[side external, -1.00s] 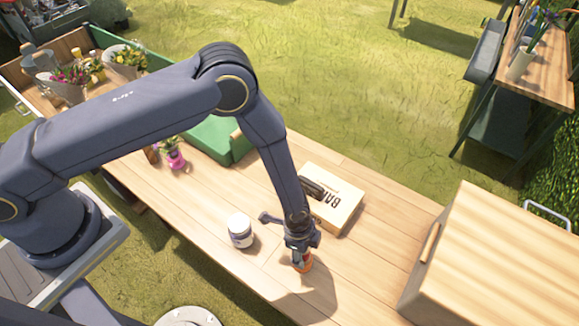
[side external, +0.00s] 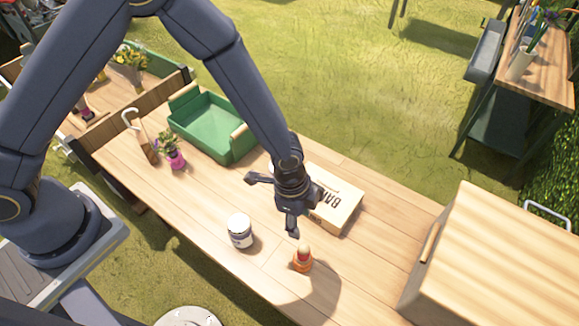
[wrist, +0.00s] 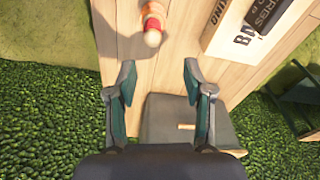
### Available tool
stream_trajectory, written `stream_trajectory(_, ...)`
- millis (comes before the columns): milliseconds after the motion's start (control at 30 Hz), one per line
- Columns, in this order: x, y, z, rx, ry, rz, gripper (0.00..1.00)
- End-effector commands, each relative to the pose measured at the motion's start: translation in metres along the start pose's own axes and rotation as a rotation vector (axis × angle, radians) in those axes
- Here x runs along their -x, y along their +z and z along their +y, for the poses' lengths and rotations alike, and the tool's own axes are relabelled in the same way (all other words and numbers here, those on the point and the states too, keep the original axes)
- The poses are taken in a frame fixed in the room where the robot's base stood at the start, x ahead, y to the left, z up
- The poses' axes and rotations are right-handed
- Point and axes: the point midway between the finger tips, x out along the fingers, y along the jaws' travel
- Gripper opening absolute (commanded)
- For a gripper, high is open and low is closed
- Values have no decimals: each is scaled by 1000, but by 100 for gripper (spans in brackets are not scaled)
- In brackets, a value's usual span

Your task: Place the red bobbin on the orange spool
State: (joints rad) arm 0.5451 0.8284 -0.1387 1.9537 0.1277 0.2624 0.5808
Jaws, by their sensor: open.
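The orange spool (side external: 302,265) stands on the wooden table near its front edge. The red bobbin (side external: 303,254) sits upright on top of the spool, with a pale top. In the wrist view the red bobbin (wrist: 153,24) shows at the top, with the orange spool (wrist: 155,6) beyond it. My gripper (side external: 294,233) is above the bobbin and apart from it. In the wrist view my gripper (wrist: 158,82) has its fingers spread wide, with nothing between them.
A white jar (side external: 240,231) stands left of the spool. A wooden box with lettering (side external: 335,203) lies behind my gripper. A green tray (side external: 212,128), a pink flower pot (side external: 175,160) and a large wooden box (side external: 500,260) are also around. The table between jar and spool is clear.

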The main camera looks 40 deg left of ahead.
Motion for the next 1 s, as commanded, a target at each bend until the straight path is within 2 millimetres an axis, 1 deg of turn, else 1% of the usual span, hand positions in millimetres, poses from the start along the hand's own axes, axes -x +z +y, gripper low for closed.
stream_trajectory(33, 23, 3, -13, 41, -27, 10, 52)
stream_trajectory(67, 39, 7, -21, 76, -43, 14, 52)
stream_trajectory(133, 83, 21, -39, 174, -87, 27, 52)
stream_trajectory(167, 104, 30, -46, 225, -106, 32, 52)
stream_trajectory(200, 132, 44, -54, 298, -133, 41, 52)
stream_trajectory(267, 174, 66, -60, 407, -173, 57, 52)
stream_trajectory(300, 199, 82, -61, 481, -197, 68, 52)
stream_trajectory(367, 234, 106, -58, 593, -233, 89, 52)
stream_trajectory(400, 255, 123, -53, 669, -255, 104, 52)
stream_trajectory(467, 284, 147, -43, 780, -287, 132, 52)
stream_trajectory(500, 300, 163, -33, 853, -306, 151, 52)
stream_trajectory(600, 329, 196, -7, 1019, -345, 201, 52)
stream_trajectory(700, 345, 219, 18, 1146, -372, 246, 52)
stream_trajectory(833, 353, 235, 39, 1250, -389, 287, 52)
stream_trajectory(900, 354, 239, 45, 1275, -392, 297, 52)
stream_trajectory(1000, 355, 240, 48, 1288, -393, 302, 52)
